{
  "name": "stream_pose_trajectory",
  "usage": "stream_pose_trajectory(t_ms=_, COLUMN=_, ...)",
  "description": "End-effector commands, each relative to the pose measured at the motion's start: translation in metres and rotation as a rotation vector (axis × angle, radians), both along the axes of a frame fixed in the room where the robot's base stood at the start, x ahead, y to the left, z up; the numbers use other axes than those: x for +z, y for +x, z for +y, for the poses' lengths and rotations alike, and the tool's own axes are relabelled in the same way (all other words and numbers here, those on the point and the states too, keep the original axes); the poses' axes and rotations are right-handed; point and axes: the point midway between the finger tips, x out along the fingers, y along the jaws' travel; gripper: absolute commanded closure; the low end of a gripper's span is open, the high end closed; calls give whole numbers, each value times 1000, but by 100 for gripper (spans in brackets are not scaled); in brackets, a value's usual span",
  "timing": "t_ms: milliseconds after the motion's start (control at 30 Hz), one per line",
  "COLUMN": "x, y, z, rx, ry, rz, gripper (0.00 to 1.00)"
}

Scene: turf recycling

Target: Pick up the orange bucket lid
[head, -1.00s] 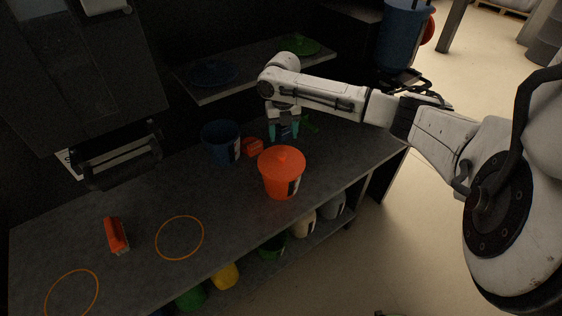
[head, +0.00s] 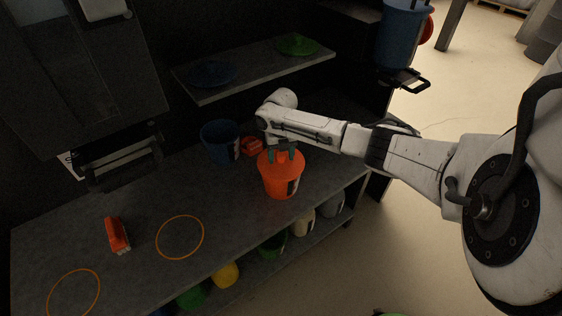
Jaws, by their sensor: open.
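The orange bucket (head: 281,188) stands upright on the dark grey bench with the orange lid (head: 281,162) on top of it. The lid has a raised knob in its middle. My gripper (head: 284,155) is over the lid, pointing down, with its teal fingertips on either side of the knob. The gripper is open. The fingers hide part of the lid's far side, and I cannot tell whether they touch it.
A blue bucket (head: 219,142) and a small orange-red object (head: 251,146) stand behind left. Another orange-red object (head: 117,236) and two orange rings (head: 180,237) lie at left. A shelf (head: 262,74) above holds a blue lid (head: 212,74) and a green lid (head: 297,45). Coloured buckets stand below.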

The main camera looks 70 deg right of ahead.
Motion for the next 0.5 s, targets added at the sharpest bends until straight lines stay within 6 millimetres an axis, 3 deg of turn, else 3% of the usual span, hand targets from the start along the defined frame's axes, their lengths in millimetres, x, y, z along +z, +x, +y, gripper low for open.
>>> stream_pose_trajectory(t_ms=200, x=-1, y=0, z=0, rx=0, ry=-1, rz=-1, gripper=38)
stream_pose_trajectory(t_ms=500, x=0, y=0, z=0, rx=0, ry=-1, rz=-1, gripper=67)
